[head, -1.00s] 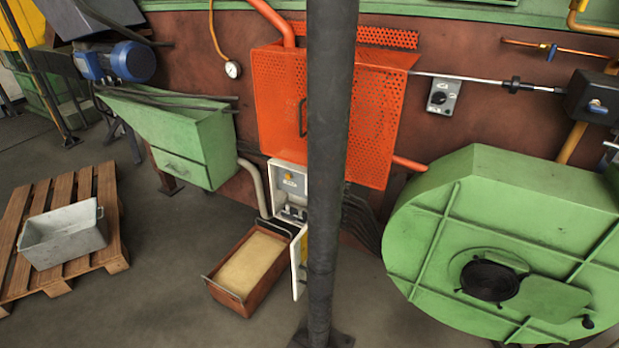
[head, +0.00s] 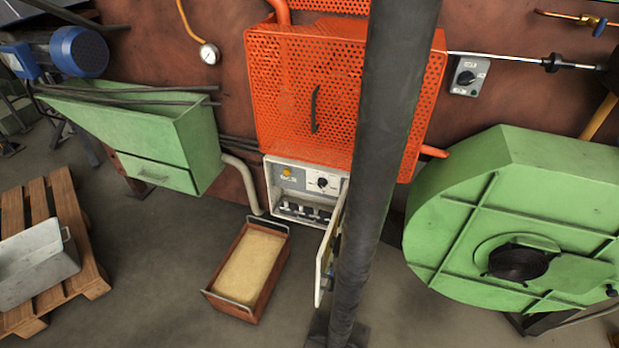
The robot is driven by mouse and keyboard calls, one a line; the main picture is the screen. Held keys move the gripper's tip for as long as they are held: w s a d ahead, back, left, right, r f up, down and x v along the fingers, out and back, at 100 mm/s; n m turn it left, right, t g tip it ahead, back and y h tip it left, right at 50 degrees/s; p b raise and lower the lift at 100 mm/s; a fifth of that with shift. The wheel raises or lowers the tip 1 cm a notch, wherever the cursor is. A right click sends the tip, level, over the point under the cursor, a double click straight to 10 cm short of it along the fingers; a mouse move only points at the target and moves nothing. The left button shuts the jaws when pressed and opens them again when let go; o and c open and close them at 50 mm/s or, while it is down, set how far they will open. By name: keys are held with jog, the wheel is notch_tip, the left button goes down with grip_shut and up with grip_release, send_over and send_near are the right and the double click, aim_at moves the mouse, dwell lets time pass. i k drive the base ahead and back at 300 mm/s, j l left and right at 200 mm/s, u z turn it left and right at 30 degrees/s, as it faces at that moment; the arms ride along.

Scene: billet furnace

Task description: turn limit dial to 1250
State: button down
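A small white control box (head: 271,194) hangs low on the furnace wall, under the orange perforated guard, with its door (head: 326,250) swung open toward me. On its panel a black dial (head: 322,183) sits at the right and a yellow-orange button or lamp (head: 287,172) at the left. The panel lettering is too small to read. A second black dial (head: 466,78) is on a grey box (head: 468,90) on the wall at the right; its scale is not legible. I cannot tell which is the limit dial. My gripper is not in view.
A dark upright post (head: 378,170) stands in front, close to the open door. A sand-filled brown box (head: 226,303) lies on the floor below. A green blower housing (head: 450,250) fills the right, and a wooden pallet (head: 90,265) with a grey tub (head: 30,272) the left.

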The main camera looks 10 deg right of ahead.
aim_at(322, 183)
jog(key=i+j+z, duration=0.15)
jog(key=j, duration=0.25)
jog(key=i+j+z, duration=0.2)
jog(key=j, duration=0.2)
jog(key=i+j+z, duration=0.15)
jog(key=j, duration=0.3)
jog(key=i+j+z, duration=0.15)
jog(key=j, duration=0.35)
jog(key=i+j+z, duration=0.2)
jog(key=j, duration=0.25)
jog(key=j+z, duration=0.15)
jog(key=j, duration=0.35)
